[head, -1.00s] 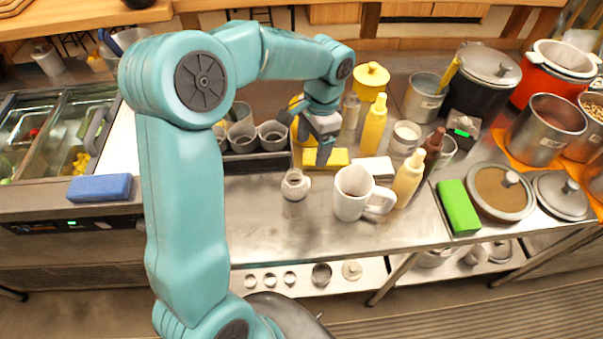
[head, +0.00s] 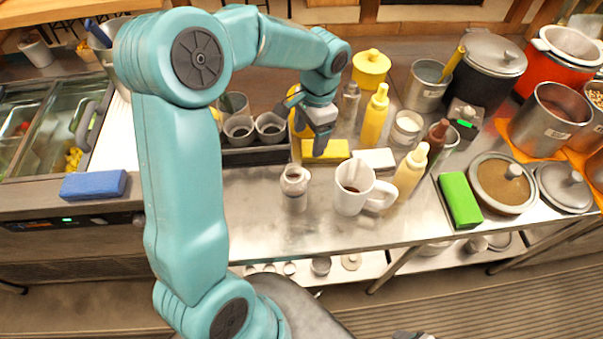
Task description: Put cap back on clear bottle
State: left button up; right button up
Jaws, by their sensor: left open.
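A small clear bottle (head: 295,190) stands upright on the steel counter, left of a white mug (head: 352,190). Its top looks uncapped, though it is small in the picture. I cannot pick out its cap with certainty. My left gripper (head: 309,128) is open above the counter, behind the bottle and near a yellow sponge (head: 326,151). It is apart from the bottle and nothing shows between its fingers. A small grey and white piece at the bottom edge appears to be the tip of my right gripper (head: 412,335); its fingers cannot be made out.
Squeeze bottles (head: 374,118) and a white block (head: 375,159) stand or lie near the mug. A tray of grey cups (head: 262,156) is behind the bottle. A green block (head: 460,200) and pots are at right, a blue sponge (head: 93,185) at left. The front counter left of the bottle is clear.

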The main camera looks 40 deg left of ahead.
pick_arm(q)
jog(key=f, duration=0.5)
jog(key=s+f, duration=0.1)
jog(key=f, duration=0.2)
jog(key=shift+a+f+p, duration=0.2)
jog(key=shift+f+p, duration=0.15)
jog(key=shift+p, duration=0.05)
jog(key=shift+s, duration=0.1)
jog(key=f, duration=0.5)
jog(key=shift+s+a+f+p, duration=0.1)
jog(key=shift+s+f+p, duration=0.1)
jog(key=shift+s+p, duration=0.1)
jog(key=c, duration=1.1)
